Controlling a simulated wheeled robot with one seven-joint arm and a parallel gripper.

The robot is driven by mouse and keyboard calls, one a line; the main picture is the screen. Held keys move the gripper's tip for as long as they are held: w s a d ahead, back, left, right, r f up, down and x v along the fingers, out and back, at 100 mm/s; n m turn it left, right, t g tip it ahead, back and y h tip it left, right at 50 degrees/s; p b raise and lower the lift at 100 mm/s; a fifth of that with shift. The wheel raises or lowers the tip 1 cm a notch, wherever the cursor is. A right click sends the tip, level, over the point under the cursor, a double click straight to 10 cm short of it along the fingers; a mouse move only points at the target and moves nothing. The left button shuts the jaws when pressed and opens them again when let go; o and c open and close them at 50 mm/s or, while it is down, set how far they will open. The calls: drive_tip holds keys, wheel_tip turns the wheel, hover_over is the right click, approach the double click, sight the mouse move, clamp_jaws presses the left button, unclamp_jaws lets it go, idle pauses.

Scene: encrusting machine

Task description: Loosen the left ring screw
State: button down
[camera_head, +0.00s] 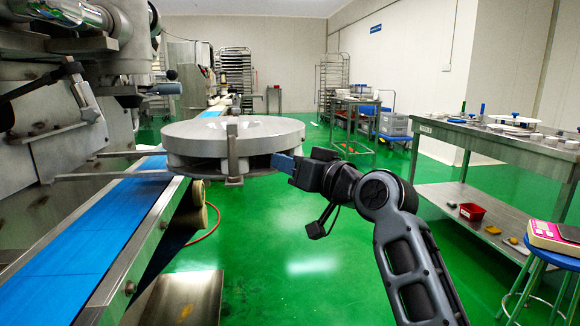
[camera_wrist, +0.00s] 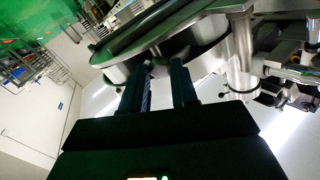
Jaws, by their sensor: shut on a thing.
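The large round metal ring (camera_head: 190,135) of the encrusting machine hangs over the blue conveyor belt, with an upright metal bracket (camera_head: 232,152) on its near rim. My gripper (camera_head: 283,162) reaches in from the right, its blue fingertips against the lower right side of the ring. In the wrist view my gripper (camera_wrist: 165,72) has its two dark fingers at the underside of the ring (camera_wrist: 115,73), shut on a small part there. That part, at the place of the left ring screw, is mostly hidden by the fingers and in dark shadow, so its shape and turn cannot be told.
The blue conveyor (camera_head: 85,235) runs along the left below the machine. A steel worktable (camera_head: 500,140) with small items stands at the right, and a blue stool (camera_head: 548,258) with a pink scale (camera_head: 550,236) is at the near right. Green floor (camera_head: 300,250) between is clear.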

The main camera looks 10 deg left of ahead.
drive_tip(key=shift+f, duration=0.15)
drive_tip(key=c, duration=0.9)
unclamp_jaws()
drive_tip(key=shift+o, duration=0.2)
drive_tip(key=p+v, duration=0.1)
drive_tip(key=v, duration=0.7)
drive_tip(key=shift+a, duration=0.1)
